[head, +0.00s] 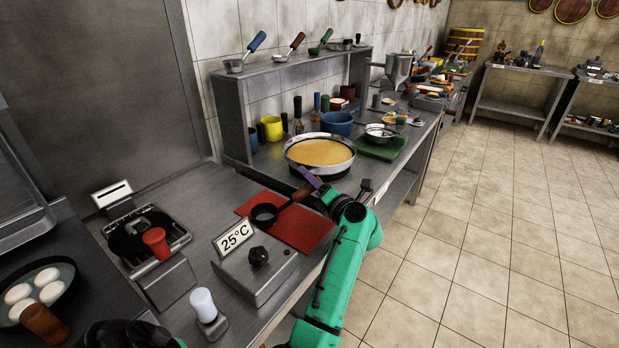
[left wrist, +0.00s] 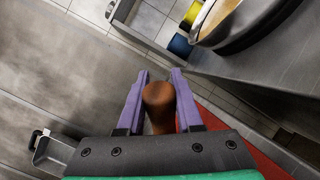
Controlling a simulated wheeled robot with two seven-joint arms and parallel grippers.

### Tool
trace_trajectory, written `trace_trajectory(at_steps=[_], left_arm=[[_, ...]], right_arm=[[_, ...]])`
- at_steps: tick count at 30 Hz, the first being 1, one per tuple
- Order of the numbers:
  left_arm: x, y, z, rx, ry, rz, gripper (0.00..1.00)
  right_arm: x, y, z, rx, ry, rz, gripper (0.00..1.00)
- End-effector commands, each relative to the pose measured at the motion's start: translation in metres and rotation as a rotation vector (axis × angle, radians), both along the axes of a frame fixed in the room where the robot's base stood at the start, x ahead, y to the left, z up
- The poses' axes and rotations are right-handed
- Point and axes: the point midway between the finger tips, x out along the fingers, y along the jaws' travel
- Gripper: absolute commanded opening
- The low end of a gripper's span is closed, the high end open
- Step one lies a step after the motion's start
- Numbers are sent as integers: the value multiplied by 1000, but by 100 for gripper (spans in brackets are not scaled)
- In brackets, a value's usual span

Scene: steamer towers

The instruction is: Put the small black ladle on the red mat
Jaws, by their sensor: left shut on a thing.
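The small black ladle (head: 265,214) has a dark round bowl and a brown handle. Its bowl appears over the left part of the red mat (head: 303,236); I cannot tell whether it touches the mat. My left gripper (head: 308,190), with purple fingers, is shut on the handle at the mat's far right side. In the left wrist view, the ladle's brown handle (left wrist: 158,98) stands between the two fingers, and the bowl is hidden. A strip of the red mat (left wrist: 245,148) shows at the lower right there. My right gripper is not in view.
A large pan of yellowish food (head: 320,153) stands just beyond the mat. A box with a 25°C sign (head: 256,270) stands at its near left. A burner with a black pan (head: 140,235) is further left. A shelf (head: 290,62) holds several more ladles.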

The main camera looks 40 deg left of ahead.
Motion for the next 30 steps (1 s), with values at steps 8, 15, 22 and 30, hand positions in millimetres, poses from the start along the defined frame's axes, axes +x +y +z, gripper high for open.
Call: trace_trajectory(at_steps=[8, 15, 22, 30], left_arm=[[0, 0, -4, 3, -1, 0, 0], [0, 0, -7, 3, -1, 0, 0], [0, 0, -7, 1, 0, 0, 69], [0, 0, -9, -1, 0, 0, 69]], right_arm=[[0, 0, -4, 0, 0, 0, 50], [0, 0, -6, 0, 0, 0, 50], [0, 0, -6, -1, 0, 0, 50], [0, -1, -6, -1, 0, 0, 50]])
